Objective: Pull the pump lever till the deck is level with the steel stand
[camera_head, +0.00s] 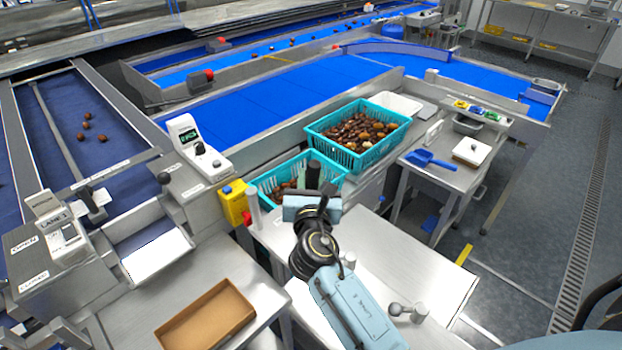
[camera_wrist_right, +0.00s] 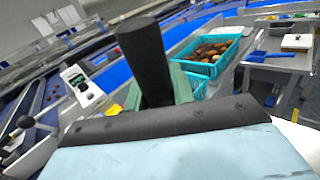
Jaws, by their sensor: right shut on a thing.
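My right gripper (camera_head: 313,194) reaches in from the bottom and is shut on the pump lever's black grip (camera_head: 313,174), in front of the near teal crate. In the right wrist view the black grip (camera_wrist_right: 143,62) stands slightly tilted between the green fingers (camera_wrist_right: 182,84). The lever's lower part and pivot are hidden by my gripper and arm. A bare steel top (camera_head: 425,262) lies under and right of my arm; a steel stand (camera_head: 459,172) with a blue scoop is behind it. I cannot tell for sure which surface is the deck, or its height. My left gripper is not in view.
Two teal crates of dates stand beyond my gripper, a full far one (camera_head: 358,158) and a near one (camera_head: 263,187). A yellow box (camera_head: 234,204) and a steel post (camera_head: 254,208) are close on the left. A brown tray (camera_head: 207,317) lies lower left. Floor at right is open.

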